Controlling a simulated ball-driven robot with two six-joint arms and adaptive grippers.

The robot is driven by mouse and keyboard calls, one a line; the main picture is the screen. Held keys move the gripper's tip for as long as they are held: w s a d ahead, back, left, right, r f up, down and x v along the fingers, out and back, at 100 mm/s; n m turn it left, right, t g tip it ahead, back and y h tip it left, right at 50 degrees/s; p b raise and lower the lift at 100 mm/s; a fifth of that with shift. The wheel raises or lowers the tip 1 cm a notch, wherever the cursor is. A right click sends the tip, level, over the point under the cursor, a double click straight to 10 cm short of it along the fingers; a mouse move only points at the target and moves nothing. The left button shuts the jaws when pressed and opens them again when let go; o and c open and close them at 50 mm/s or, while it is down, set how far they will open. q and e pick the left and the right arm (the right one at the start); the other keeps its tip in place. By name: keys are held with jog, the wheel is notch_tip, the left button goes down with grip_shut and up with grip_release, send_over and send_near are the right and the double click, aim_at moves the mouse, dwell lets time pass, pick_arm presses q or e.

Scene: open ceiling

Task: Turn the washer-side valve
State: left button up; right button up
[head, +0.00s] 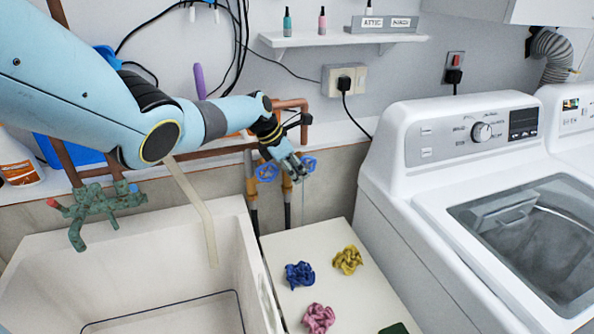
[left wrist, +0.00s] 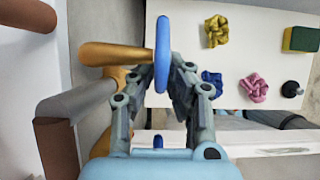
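Two blue valve wheels sit on copper pipes at the wall, the left one (head: 266,173) and the washer-side one (head: 309,164), in the head view. My left gripper (head: 301,171) is at the washer-side wheel and partly covers it. In the left wrist view the blue wheel (left wrist: 162,45) stands nearly edge-on. The fingertips of my left gripper (left wrist: 162,76) are on either side of its near rim, closed in on it. The orange-brown valve stem (left wrist: 110,54) runs left from the wheel. My right gripper is not in view.
A white washer (head: 400,180) stands at the right and a sink basin (head: 245,270) at the left. Between them a white top (head: 325,240) bears blue (head: 299,274), yellow (head: 347,259) and pink (head: 318,317) crumpled cloths. A green tap (head: 95,205) is at the sink.

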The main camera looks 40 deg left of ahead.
pick_arm(q)
jog(key=o, duration=0.4)
jog(key=v, duration=1.2)
